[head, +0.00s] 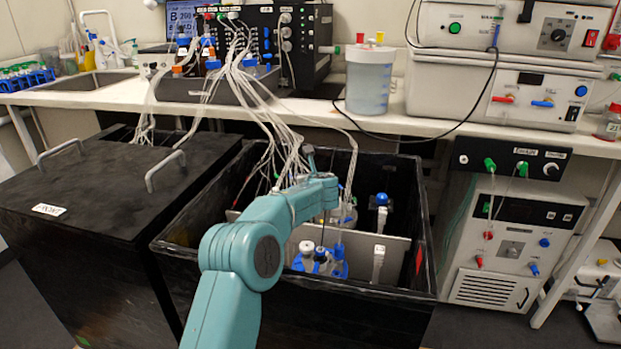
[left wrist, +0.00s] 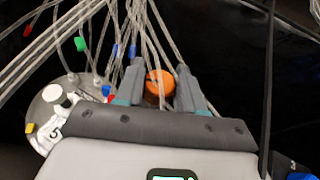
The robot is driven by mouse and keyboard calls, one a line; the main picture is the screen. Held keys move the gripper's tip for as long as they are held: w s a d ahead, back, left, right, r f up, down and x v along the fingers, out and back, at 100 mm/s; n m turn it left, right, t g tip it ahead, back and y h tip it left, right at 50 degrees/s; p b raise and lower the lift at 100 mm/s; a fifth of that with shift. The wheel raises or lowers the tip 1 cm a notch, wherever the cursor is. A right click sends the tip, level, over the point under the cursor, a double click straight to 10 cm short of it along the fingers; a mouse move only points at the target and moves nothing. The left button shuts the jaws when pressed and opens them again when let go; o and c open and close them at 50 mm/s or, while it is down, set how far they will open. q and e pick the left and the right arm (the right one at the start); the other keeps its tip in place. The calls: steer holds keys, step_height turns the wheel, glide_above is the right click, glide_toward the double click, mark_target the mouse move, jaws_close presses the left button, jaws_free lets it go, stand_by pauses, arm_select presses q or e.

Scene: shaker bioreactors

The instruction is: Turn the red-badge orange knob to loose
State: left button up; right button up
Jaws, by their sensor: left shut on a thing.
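The orange knob (left wrist: 160,84) shows in the left wrist view as a round orange cap, upper middle. My left gripper (left wrist: 161,90) is shut on it, with one grey finger on each side. A small red piece (left wrist: 112,98) shows beside the left finger; I cannot tell whether it is the badge. In the head view my left gripper (head: 312,160) is at the end of the teal arm, over the open black box (head: 295,285). The knob is hidden there. My right gripper is not in view.
Several clear tubes (head: 262,95) hang from the bench unit into the box, close around my gripper. A steel-topped vessel (left wrist: 62,100) stands left of the knob in the left wrist view. Blue-fitted bottles (head: 320,262) stand inside the box. A closed black box (head: 95,200) stands to the left.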

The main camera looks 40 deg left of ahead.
arm_select(q)
steer(key=shift+r+n+g+y+p, duration=0.1)
steer(key=shift+n+g+y+p, duration=0.4)
steer(key=shift+n+g+p, duration=0.3)
steer(key=o, duration=0.9)
steer(key=shift+o, duration=0.2)
steer(key=v, duration=1.6)
steer(key=shift+d, duration=0.15)
